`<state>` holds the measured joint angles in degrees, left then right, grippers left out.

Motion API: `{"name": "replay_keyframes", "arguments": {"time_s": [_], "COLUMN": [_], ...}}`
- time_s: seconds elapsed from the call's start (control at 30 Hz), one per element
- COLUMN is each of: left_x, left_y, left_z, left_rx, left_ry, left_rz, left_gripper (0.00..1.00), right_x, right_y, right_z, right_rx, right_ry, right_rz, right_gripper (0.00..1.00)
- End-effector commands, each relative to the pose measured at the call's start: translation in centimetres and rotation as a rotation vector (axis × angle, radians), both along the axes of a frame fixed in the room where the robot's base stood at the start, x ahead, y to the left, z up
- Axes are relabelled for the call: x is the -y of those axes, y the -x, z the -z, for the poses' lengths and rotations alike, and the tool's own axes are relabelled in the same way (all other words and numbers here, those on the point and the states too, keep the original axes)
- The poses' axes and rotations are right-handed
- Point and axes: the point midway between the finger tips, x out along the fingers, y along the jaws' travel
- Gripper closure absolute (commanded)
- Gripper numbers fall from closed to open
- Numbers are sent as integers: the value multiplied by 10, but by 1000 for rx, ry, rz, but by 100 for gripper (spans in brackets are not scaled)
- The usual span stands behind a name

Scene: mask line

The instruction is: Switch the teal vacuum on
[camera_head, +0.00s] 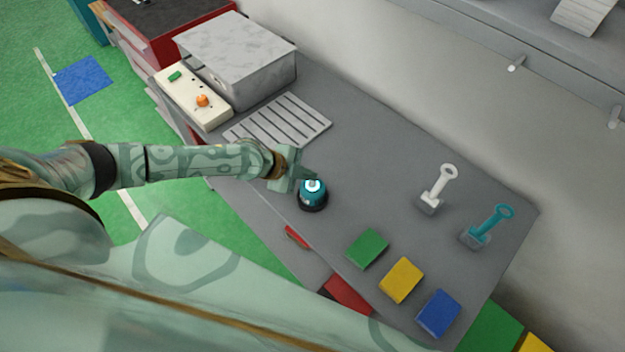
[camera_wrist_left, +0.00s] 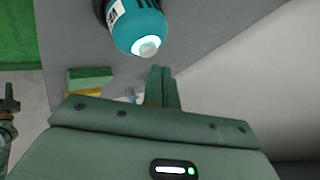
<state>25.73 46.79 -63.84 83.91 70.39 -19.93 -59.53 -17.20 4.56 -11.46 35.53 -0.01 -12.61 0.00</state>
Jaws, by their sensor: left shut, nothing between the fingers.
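A small rounded teal device (camera_head: 313,196) with a dark base and a glowing white top stands on the grey table; I take it for the teal vacuum. In the left wrist view the teal device (camera_wrist_left: 140,24) shows at the top, with its white tip and a label. My left gripper (camera_head: 309,178) is shut and empty, right at its top in the head view. The shut fingers (camera_wrist_left: 162,84) appear just below the white tip; I cannot tell whether they touch it. A pale green part at the wrist view's left edge may be my right gripper (camera_wrist_left: 7,108); its fingers are unclear.
White (camera_head: 434,190) and teal (camera_head: 488,226) levers stand at the right. Green (camera_head: 368,248), yellow (camera_head: 402,280) and blue (camera_head: 439,313) blocks line the front edge. A slatted panel (camera_head: 280,121), grey box (camera_head: 240,62) and control panel with an orange knob (camera_head: 194,97) lie behind.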

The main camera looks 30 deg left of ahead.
Motion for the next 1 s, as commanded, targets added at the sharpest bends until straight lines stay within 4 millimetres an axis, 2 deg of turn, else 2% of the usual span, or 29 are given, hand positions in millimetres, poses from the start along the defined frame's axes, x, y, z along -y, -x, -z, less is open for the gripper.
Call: {"name": "replay_keyframes", "arguments": {"time_s": [0.27, 0.77, 1.0], "left_x": [0, 0, 0], "left_y": [0, 0, 0], "left_z": [-3, -59, -59], "left_rx": [0, 0, 0], "left_ry": [0, 1, 1], "left_rz": [0, 1, -1], "left_gripper": [100, 100, 100], "right_x": [0, 0, 0], "right_y": [0, -2, -2], "right_z": [-3, -48, -48], "right_rx": [0, 3, 3], "right_ry": [0, 0, 0], "right_rz": [0, 0, 0], "right_gripper": [64, 64, 64]}}
